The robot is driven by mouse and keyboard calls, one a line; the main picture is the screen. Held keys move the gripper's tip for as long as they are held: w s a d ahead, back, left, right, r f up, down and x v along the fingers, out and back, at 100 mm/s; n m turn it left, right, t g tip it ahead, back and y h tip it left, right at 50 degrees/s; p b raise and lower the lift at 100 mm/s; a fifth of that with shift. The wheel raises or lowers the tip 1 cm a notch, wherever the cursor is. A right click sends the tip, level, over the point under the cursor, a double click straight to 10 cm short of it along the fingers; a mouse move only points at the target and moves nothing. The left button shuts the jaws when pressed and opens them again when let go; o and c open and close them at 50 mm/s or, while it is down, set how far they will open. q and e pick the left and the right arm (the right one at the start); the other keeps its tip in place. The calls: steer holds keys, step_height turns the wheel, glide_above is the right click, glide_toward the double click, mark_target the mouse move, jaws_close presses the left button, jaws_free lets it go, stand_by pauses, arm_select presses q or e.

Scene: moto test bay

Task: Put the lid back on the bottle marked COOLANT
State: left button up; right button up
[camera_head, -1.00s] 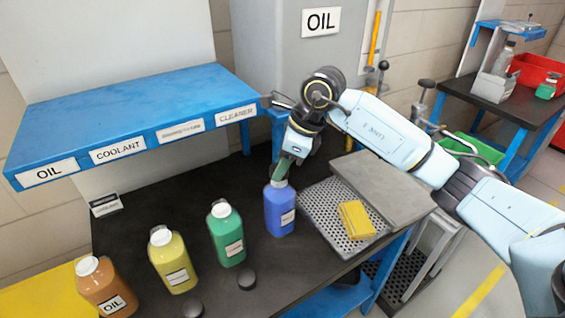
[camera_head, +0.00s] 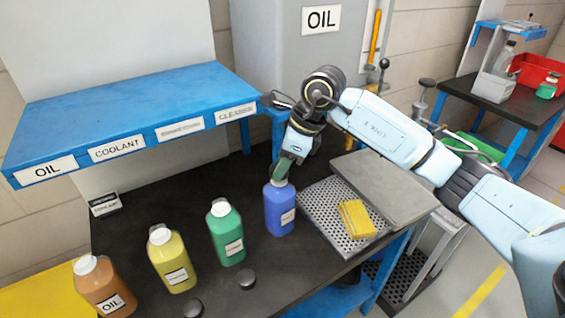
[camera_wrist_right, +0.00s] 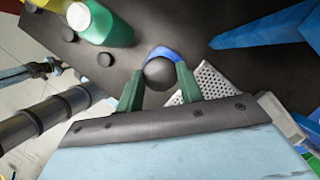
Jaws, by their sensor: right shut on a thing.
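A blue bottle (camera_head: 280,212) stands upright on the dark bench with a white label too small to read. My right gripper (camera_head: 281,170) is right over its top, pointing down. In the right wrist view its green fingers (camera_wrist_right: 159,82) are shut on a round black lid (camera_wrist_right: 159,73), with the blue bottle's shoulder (camera_wrist_right: 163,50) showing just behind it. I cannot tell whether the lid touches the neck. A green bottle (camera_head: 226,235), a yellow bottle (camera_head: 172,262) and an orange bottle (camera_head: 103,288) marked OIL have white tops. My left gripper is out of view.
Two loose black lids (camera_head: 246,279) (camera_head: 193,306) lie near the bench's front edge. The blue shelf (camera_head: 130,105) carries name plates, one reading COOLANT. A perforated tray (camera_head: 322,212) with a yellow sponge (camera_head: 356,219) is right of the blue bottle.

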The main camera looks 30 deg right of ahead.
steer(key=o, duration=1.5)
steer(key=shift+r+p, duration=2.25)
steer(key=shift+r, duration=1.25)
steer(key=shift+c, duration=0.4)
jaws_close()
